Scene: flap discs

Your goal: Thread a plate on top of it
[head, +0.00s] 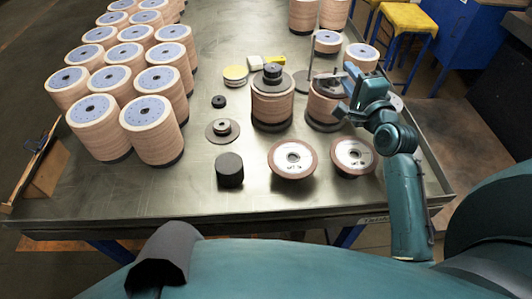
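My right gripper (330,80) is over the top of the right-hand stack of tan flap discs (322,112), its arm coming in from the right. A thin grey piece shows at its fingers; I cannot tell whether it is a plate or part of the gripper. The gripper hides most of the stack's top. The neighbouring stack (272,108) has a grey plate with a black nut on top. Another grey disc (301,84) lies between the two stacks, partly hidden. My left gripper is not in view.
Many tall disc stacks (108,145) fill the table's left side. Two grinding discs (293,159) (353,156) and a black cylinder (230,170) stand near the front. The metal table (200,195) is clear at the front left.

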